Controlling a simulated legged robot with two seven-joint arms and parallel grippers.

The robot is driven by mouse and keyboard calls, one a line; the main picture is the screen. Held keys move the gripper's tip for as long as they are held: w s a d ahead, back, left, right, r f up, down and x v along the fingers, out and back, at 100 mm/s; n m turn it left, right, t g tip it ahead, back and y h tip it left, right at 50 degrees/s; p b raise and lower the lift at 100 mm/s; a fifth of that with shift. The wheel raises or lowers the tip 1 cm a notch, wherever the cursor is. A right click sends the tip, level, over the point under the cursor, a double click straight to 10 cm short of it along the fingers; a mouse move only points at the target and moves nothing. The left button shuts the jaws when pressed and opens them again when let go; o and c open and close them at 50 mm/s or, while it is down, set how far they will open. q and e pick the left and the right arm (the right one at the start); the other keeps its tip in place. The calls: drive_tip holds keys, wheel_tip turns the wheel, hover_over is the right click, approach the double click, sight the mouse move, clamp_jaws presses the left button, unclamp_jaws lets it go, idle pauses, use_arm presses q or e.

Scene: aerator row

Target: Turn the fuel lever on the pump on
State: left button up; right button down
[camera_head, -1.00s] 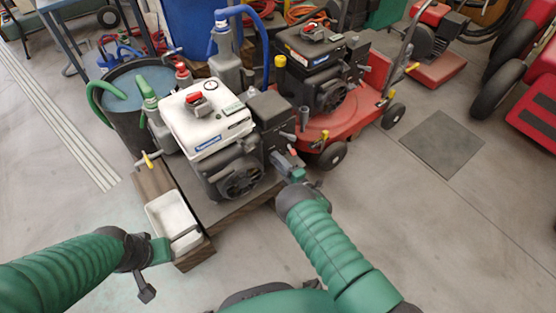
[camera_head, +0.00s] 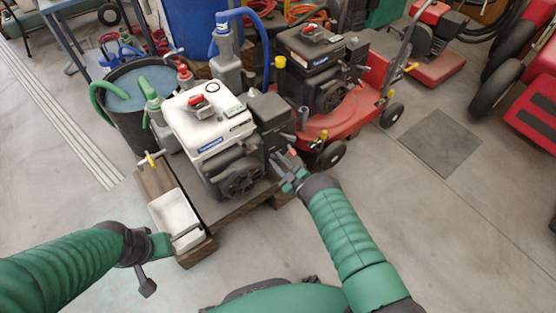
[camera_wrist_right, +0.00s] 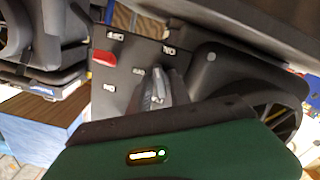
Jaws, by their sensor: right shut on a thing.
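The pump's engine (camera_head: 205,120), with a white top and red cap, stands on a wooden platform. My right gripper (camera_head: 284,162) is at the dark box on its right side. In the right wrist view, the gripper (camera_wrist_right: 158,92) is low against a dark panel (camera_wrist_right: 118,72) with small pale labels and a red tab (camera_wrist_right: 104,57). It is shut on what seems to be the fuel lever, mostly hidden between the fingers. My left gripper (camera_head: 187,233) is beside a white tray (camera_head: 175,222), away from the engine; its jaw gap is not clear.
A red machine with a black engine (camera_head: 320,70) stands close behind on the right. A black tub of liquid (camera_head: 135,100) and hoses are at the left. The wooden platform (camera_head: 240,207) edges the front. Open floor (camera_head: 410,230) lies at the right.

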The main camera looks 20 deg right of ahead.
drive_tip(key=m, duration=0.5)
drive_tip(key=shift+a+m, duration=0.15)
drive_tip(key=shift+m, duration=0.25)
idle(0.4)
drive_tip(key=c, duration=1.5)
unclamp_jaws()
drive_tip(key=shift+o, duration=0.2)
